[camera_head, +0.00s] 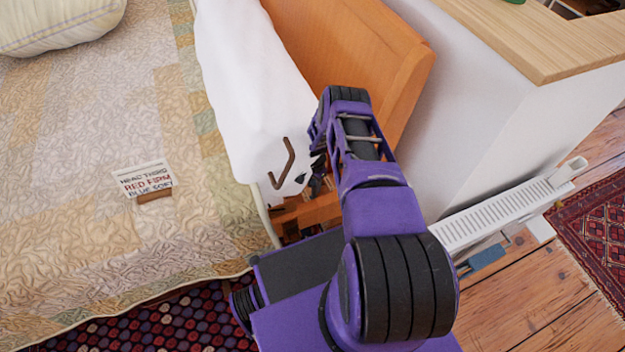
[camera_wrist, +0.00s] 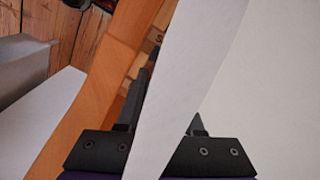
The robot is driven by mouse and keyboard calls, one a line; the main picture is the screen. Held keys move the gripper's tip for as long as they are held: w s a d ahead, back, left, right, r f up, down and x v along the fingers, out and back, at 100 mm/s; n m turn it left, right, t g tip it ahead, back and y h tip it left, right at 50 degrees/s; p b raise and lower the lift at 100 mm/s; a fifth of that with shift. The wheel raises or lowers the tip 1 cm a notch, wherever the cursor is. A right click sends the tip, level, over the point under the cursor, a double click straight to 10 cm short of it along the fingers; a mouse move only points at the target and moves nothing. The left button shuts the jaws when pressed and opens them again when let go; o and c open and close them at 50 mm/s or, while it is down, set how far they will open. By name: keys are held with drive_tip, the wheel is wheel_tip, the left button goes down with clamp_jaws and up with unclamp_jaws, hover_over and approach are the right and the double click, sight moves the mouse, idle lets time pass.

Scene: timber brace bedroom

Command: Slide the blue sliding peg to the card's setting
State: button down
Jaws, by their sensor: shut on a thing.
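The card (camera_head: 147,179) lies on the bed, with text that seems to read "HEAD THIRD", "RED FIRM" and "BLUE SOFT". My gripper (camera_head: 318,183) is low beside the orange wooden frame and the end of a white padded piece, partly hidden by my arm. In the wrist view, my gripper (camera_wrist: 164,110) has one finger on each side of a white strip, which crosses in front of its palm. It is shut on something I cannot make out. A small dark marking (camera_wrist: 155,38) shows on the wood beyond. I cannot see the blue sliding peg.
A brown bent hook (camera_head: 285,165) lies against the white padded piece (camera_head: 250,80). The orange wooden board (camera_head: 350,45) stands behind it, close to a white wall. A white radiator (camera_head: 500,213) is at the right. The quilted bed (camera_head: 80,250) fills the left.

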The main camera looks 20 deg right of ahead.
drive_tip(key=shift+s, duration=0.25)
drive_tip(key=c, duration=0.5)
unclamp_jaws()
drive_tip(key=shift+c, duration=0.2)
wheel_tip(320, 180, up, 12)
drive_tip(key=shift+p, duration=1)
